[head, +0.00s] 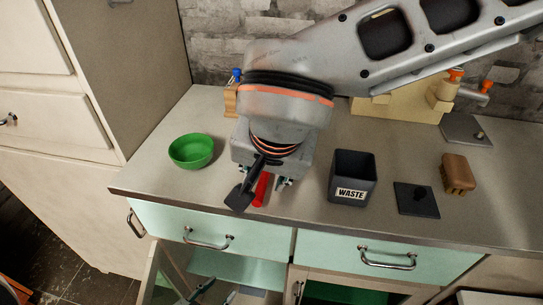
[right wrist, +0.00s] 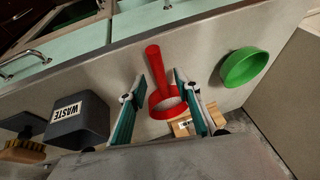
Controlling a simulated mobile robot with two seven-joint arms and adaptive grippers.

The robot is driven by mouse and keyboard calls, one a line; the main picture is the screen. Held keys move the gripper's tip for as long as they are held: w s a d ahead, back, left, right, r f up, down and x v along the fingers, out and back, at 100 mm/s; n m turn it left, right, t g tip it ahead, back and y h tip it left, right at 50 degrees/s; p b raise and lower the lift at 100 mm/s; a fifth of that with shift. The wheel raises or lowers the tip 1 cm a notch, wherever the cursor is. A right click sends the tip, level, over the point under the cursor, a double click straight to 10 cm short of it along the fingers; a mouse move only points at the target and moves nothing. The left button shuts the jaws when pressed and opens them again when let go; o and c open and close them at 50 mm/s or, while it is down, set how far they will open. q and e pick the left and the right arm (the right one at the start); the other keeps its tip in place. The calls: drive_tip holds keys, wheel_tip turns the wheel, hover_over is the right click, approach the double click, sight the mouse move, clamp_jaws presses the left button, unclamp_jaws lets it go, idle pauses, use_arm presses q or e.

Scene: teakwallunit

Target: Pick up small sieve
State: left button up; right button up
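The small sieve (right wrist: 157,64) is red, with a straight handle and a round ring (right wrist: 168,104), and lies on the grey counter. In the head view only part of its red handle (head: 261,189) shows below my right gripper (head: 265,180); the rest is hidden by my wrist. In the right wrist view my right gripper (right wrist: 158,80) is open, its two fingers apart with the sieve between and beyond them. I cannot tell whether they touch it. My left gripper (head: 205,291) is low at the bottom edge, below the counter front and partly cut off; its opening is unclear.
A green bowl (head: 191,151) stands left of my right gripper. To the right are a black WASTE bin (head: 352,178), a dark square lid (head: 416,200) and a brown brush (head: 458,174). Wooden items (head: 400,106) stand behind. Mint drawers with metal handles (head: 208,239) are below the counter edge.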

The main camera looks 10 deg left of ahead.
drive_tip(key=shift+x, duration=0.85)
drive_tip(key=shift+r, duration=0.1)
clamp_jaws()
